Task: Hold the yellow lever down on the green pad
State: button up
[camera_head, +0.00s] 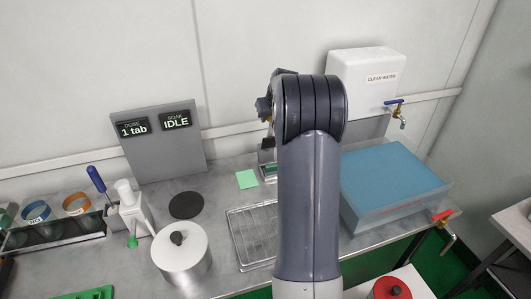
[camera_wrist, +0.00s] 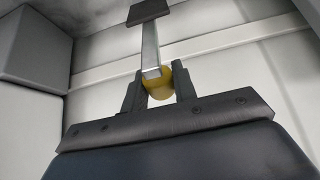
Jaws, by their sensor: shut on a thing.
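My gripper (camera_wrist: 160,87) is shut on a rounded yellow piece (camera_wrist: 158,84), which sits between its two dark fingers in the wrist view. A flat metal strip (camera_wrist: 150,45) runs from the yellow piece up to a dark block (camera_wrist: 148,11); whether this is the yellow lever I cannot tell for sure. In the head view my arm hides the gripper and the yellow piece. A flat pale green square (camera_head: 247,179), which looks like the green pad, lies on the grey bench left of my arm. No contact between the yellow piece and the pad is visible.
A small device (camera_head: 267,172) stands partly behind my arm. A wire rack (camera_head: 252,236), a black disc (camera_head: 186,205) and a lidded pot (camera_head: 182,256) lie left of my arm. A blue-topped tank (camera_head: 392,181) is right. A display panel (camera_head: 160,150) stands behind.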

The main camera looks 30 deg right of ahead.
jog(key=shift+o, duration=0.2)
jog(key=shift+s+a+f+b, duration=0.1)
jog(key=shift+s+f+b, duration=0.15)
jog(key=shift+s+b, duration=0.25)
jog(key=shift+s+a+f+b, duration=0.1)
jog(key=shift+s+a+b, duration=0.15)
jog(key=shift+s+b, duration=0.45)
jog(key=shift+c, duration=0.2)
jog(key=shift+s+f, duration=0.1)
jog(key=shift+s, duration=0.1)
jog(key=shift+s+a+f+b, duration=0.15)
jog(key=shift+s+f+b, duration=0.05)
jog(key=shift+s+b, duration=0.35)
jog(key=shift+s+a+f+b, duration=0.2)
jog(key=shift+s+b, duration=0.25)
jog(key=shift+s, duration=0.15)
jog(key=shift+s+f, duration=0.1)
